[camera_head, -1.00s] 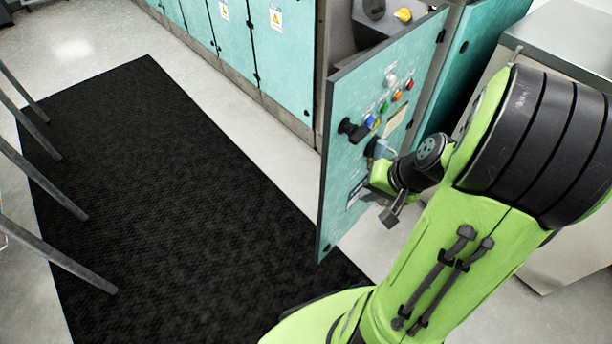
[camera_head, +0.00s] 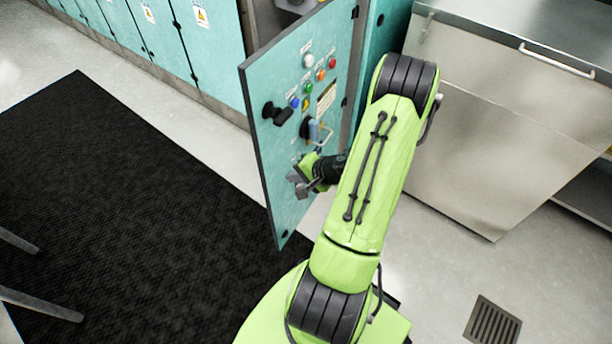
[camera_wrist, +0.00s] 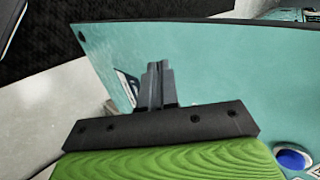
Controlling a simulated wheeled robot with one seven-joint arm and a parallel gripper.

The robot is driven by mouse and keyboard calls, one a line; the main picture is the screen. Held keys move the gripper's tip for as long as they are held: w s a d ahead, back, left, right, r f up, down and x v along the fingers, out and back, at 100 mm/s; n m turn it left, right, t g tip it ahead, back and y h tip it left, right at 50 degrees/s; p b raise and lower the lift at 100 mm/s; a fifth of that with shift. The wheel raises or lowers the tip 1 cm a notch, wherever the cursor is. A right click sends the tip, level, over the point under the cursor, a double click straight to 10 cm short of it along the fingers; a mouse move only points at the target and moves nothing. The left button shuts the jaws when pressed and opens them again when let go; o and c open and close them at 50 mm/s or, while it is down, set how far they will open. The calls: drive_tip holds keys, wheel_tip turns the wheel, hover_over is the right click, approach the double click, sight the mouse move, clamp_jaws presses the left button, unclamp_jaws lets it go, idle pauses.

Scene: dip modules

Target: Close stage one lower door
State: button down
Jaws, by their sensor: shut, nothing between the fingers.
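The stage one lower door (camera_head: 318,62) is a teal panel standing open, swung out from the cabinet row. Its face carries coloured buttons, a black rotary handle (camera_head: 277,112) and a grey-blue latch handle (camera_head: 315,132). My gripper (camera_head: 300,183) is in front of the lower part of the door's face, below the latch handle. In the wrist view the shut fingers (camera_wrist: 158,84) point at the teal door panel (camera_wrist: 220,65) with nothing between them. I cannot tell whether the fingertips touch the panel. The door's hinge side is partly hidden by my arm.
A row of teal cabinets (camera_head: 160,35) runs along the back left. A steel cabinet (camera_head: 500,110) stands at right. A black mat (camera_head: 110,190) covers the floor at left, with grey metal legs (camera_head: 40,305) on it. A floor drain (camera_head: 492,322) lies at lower right.

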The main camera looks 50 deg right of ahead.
sight(273, 172)
drive_tip(key=shift+w+a+f, duration=0.1)
drive_tip(key=shift+w+a, duration=0.05)
drive_tip(key=shift+w, duration=0.95)
drive_tip(key=shift+w+a+f, duration=0.1)
drive_tip(key=shift+w+a, duration=0.05)
drive_tip(key=shift+w, duration=0.95)
